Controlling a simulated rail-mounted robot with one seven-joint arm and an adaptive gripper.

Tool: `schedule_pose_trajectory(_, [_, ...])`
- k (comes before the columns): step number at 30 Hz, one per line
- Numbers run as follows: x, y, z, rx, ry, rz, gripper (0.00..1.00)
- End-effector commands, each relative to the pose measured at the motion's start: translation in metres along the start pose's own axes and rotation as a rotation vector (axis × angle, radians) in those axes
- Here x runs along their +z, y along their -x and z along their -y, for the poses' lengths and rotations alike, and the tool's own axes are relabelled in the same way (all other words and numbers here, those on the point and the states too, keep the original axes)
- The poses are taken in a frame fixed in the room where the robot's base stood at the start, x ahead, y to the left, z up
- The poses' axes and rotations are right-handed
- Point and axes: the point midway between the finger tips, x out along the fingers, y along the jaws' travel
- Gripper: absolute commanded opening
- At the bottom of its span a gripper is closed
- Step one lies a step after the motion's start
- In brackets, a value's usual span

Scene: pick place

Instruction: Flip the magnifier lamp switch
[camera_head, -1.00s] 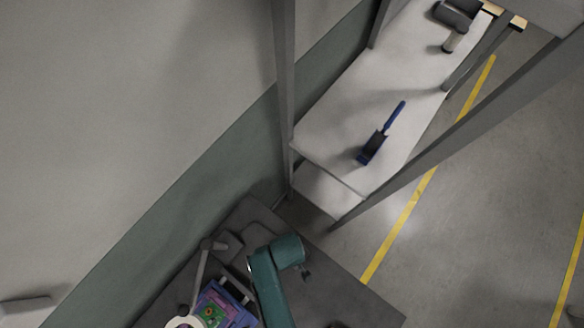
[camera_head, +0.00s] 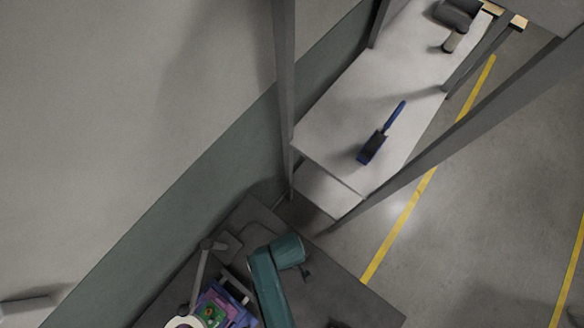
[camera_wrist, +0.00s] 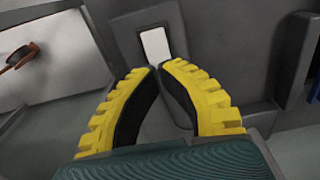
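The magnifier lamp (camera_head: 203,268) stands at the lower left of the dark table in the head view, its pale ring (camera_head: 184,322) cut by the bottom edge. In the wrist view, a white rectangular switch (camera_wrist: 155,47) sits in a dark grey base (camera_wrist: 127,40), ahead of my gripper (camera_wrist: 158,68). The yellow fingers with black pads curve inward, and their tips come together just below the switch in the picture. Nothing shows held between them. I cannot tell whether the tips touch the switch. My gripper cannot be made out in the head view.
A purple and blue case (camera_head: 226,306) with colourful contents lies beside the lamp. The dark table (camera_head: 352,300) has bare room at right. A blue-handled brush (camera_head: 381,134) lies on the white bench (camera_head: 325,120) beyond. The wrist view also shows a brown object (camera_wrist: 22,55) at left.

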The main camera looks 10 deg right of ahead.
Motion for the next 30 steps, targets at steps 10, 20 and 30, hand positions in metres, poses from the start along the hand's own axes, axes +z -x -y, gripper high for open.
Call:
schedule_pose_trajectory(10, [0.0,-0.006,0.0,0.0,0.0,0.0,0.0])
schedule_pose_trajectory(20, [0.0,-0.011,0.0,0.0,0.0,0.0,0.0])
schedule_pose_trajectory(30, [0.0,-0.016,0.0,0.0,0.0,0.0,0.0])
